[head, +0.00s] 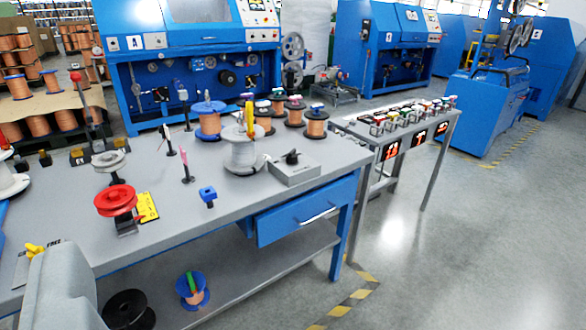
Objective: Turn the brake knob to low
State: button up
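A yellow knob (35,250) sits on a small plate at the left end of the workbench, with lettering beside it that looks like "FREE". The rest of its plate is partly hidden by a pale grey part of my own arm at the bottom left. A grey box (295,172) with a black knob (292,157) on top stands near the bench's right end. I cannot tell for sure which knob is the brake knob, and the black knob's setting is too small to read. My gripper's fingers are not in view.
The grey workbench (240,195) holds a red pulley (115,201), a white spool (244,150), a blue clip (208,195) and several copper spools. A blue drawer (305,210) is under its right end. A side table (440,125) stands beyond. The floor at right is clear.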

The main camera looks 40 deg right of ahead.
aim_at(292, 156)
jog(key=i+l, duration=0.2)
jog(key=i, duration=0.4)
jog(key=i+l+z, duration=0.15)
jog(key=i, duration=0.4)
